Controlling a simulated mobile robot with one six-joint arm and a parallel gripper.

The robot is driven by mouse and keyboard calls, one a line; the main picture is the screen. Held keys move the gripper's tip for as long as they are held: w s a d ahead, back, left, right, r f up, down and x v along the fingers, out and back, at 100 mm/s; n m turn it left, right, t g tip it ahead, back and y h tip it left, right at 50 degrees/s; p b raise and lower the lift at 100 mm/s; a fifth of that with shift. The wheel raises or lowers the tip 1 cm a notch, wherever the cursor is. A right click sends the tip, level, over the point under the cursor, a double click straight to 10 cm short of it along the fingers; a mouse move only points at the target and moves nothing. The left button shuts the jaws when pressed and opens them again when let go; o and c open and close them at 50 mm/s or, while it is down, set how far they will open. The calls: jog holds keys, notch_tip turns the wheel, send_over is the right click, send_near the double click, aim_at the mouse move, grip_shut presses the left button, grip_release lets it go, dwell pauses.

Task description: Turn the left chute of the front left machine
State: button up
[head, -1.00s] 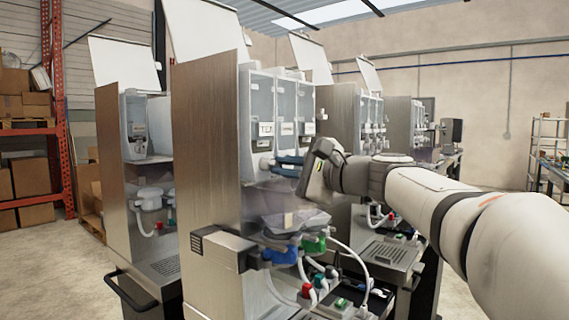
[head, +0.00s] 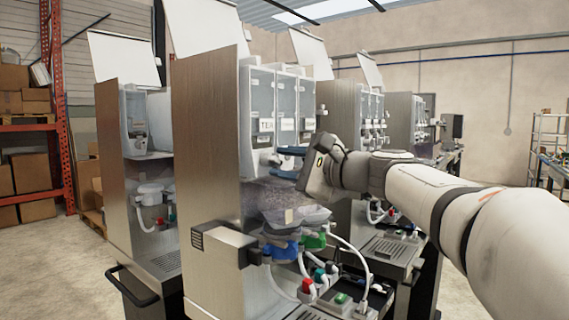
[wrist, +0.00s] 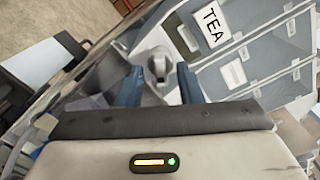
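The front left machine (head: 205,160) is a tall metal-sided dispenser with clear bins, the leftmost labelled TEA (wrist: 211,20). Its left chute (head: 265,161) is a pale spout below that bin. In the wrist view the grey-white chute (wrist: 157,58) lies between the two blue fingers of my gripper (wrist: 158,76), near their tips. The fingers are apart, with a gap visible on both sides of the chute. In the head view my gripper (head: 284,161) points left at the chute; its hand hides the chutes farther right.
Below are a smoky clear tray (head: 285,205), blue and green valves (head: 313,240), and white hoses. Another machine (head: 133,170) stands behind on the left, others to the right. Open floor lies at the left.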

jog(key=v, duration=0.7)
jog(key=shift+s+d+b, duration=0.3)
jog(key=s+d+f+n+g+h+p, duration=0.1)
jog(key=s+f+n+g+h+p, duration=0.5)
jog(key=f, duration=0.6)
jog(key=s+d+f+n+g+h+p, duration=0.15)
jog(key=s+f+h, duration=0.25)
jog(key=s+f, duration=0.6)
jog(key=s+d+f+n+h+p, duration=0.1)
jog(key=s+d+f+n+h, duration=0.3)
jog(key=f, duration=0.4)
jog(key=shift+s+d+f+n+g+p, duration=0.35)
jog(key=shift+s+d+f+n+g, duration=0.1)
jog(key=shift+d+n, duration=0.65)
